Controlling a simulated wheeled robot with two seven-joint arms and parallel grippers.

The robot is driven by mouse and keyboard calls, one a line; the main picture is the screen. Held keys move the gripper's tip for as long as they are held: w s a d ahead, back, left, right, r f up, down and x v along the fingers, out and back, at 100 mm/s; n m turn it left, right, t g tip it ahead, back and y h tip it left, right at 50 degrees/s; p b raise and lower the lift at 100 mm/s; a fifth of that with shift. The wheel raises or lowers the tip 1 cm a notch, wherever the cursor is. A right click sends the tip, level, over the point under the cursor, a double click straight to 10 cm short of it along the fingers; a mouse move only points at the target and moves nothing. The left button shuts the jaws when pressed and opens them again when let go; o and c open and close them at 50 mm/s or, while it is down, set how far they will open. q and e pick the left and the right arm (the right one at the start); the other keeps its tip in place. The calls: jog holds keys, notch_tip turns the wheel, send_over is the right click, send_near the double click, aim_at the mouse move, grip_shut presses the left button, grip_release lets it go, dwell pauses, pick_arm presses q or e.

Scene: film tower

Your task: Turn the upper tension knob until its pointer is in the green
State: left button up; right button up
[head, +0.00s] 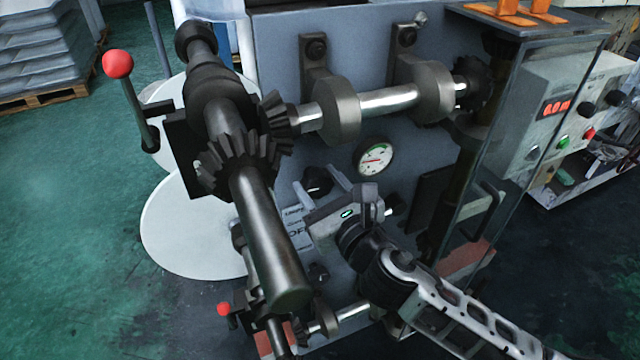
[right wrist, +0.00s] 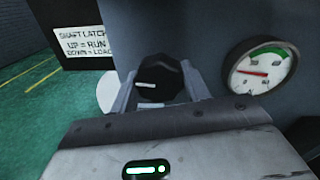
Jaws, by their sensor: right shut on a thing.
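The upper tension knob (head: 318,181) is black and sits on the grey machine panel. In the right wrist view the knob (right wrist: 168,78) shows a white mark on its face, pointing left. My right gripper (head: 313,183) is shut on the knob, one finger on each side. The round white gauge (head: 375,157) is up and right of the knob. In the right wrist view the gauge (right wrist: 262,67) has its red pointer toward the left, outside the green arc at the top. My left gripper is not in view.
A thick dark shaft (head: 268,240) with bevel gears juts out left of my right gripper. A horizontal roller shaft (head: 388,100) runs above the gauge. A red-balled lever (head: 117,64) stands at the left. A lower black knob (head: 318,273) is below my gripper. A shaft latch label (right wrist: 85,42) is at the left.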

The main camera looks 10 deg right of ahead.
jog(key=m, duration=0.3)
jog(key=shift+a+m, duration=0.1)
jog(key=shift+m, duration=0.2)
jog(key=m, duration=0.4)
jog(key=shift+m+t, duration=0.3)
jog(key=shift+m, duration=0.1)
jog(key=m, duration=0.3)
jog(key=shift+b, duration=0.4)
jog(key=shift+m, duration=1.5)
jog(key=shift+r+h, duration=0.1)
jog(key=shift+h, duration=0.2)
jog(key=o, duration=0.9)
jog(key=shift+t, duration=0.3)
jog(key=shift+o, duration=0.3)
jog(key=shift+s, duration=0.15)
